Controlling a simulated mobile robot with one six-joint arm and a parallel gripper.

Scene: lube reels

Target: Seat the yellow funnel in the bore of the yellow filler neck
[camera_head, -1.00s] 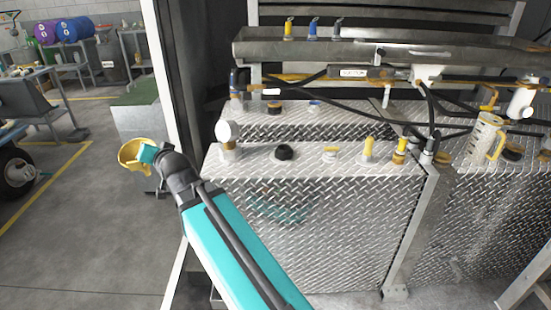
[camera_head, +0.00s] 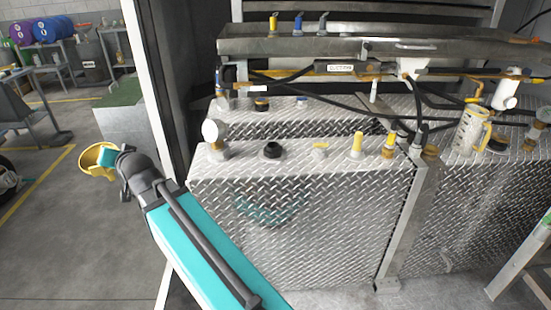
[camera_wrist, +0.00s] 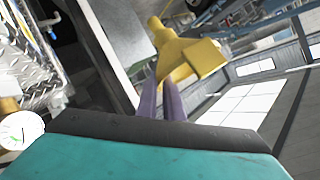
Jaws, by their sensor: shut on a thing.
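The yellow funnel (camera_head: 91,163) is at the left of the head view, held in the air clear of the tank. In the wrist view the funnel (camera_wrist: 185,60) is at the far end of my two purple fingers. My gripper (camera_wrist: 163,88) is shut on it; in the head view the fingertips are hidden. On the tank top, a low yellow-collared fitting (camera_head: 320,147) stands left of a taller yellow post (camera_head: 357,142) and a yellow-and-brown fitting (camera_head: 389,146). I cannot tell for sure which is the filler neck, and no bore shows clearly. The funnel is well left of all these.
The diamond-plate tank (camera_head: 320,220) carries a round white gauge (camera_head: 211,131) and a black cap (camera_head: 272,150). A steel rail (camera_head: 370,47) with hoses runs above. A white post (camera_head: 150,95) stands between the funnel and the tank. Floor is open below the funnel.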

